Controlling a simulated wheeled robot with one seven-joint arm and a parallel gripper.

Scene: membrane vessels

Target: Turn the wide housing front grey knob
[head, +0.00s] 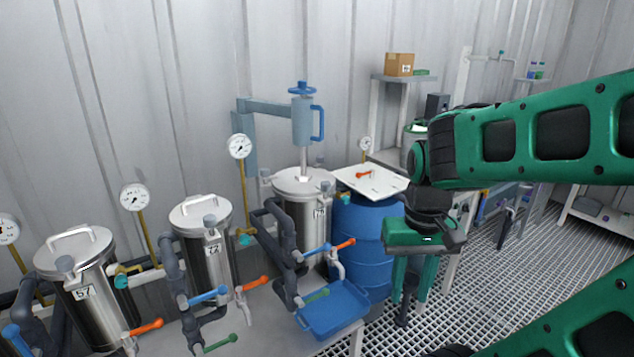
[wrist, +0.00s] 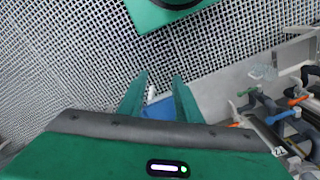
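The widest-looking steel housing (head: 293,215) stands under a blue press in the head view, with a number plate I cannot read surely. The knob cannot be made out in the wrist view.
Housing 72 (head: 205,255) and housing 57 (head: 90,290) stand to the left, with gauges, pipes and coloured levers. Grated floor (head: 480,290) is open at right.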

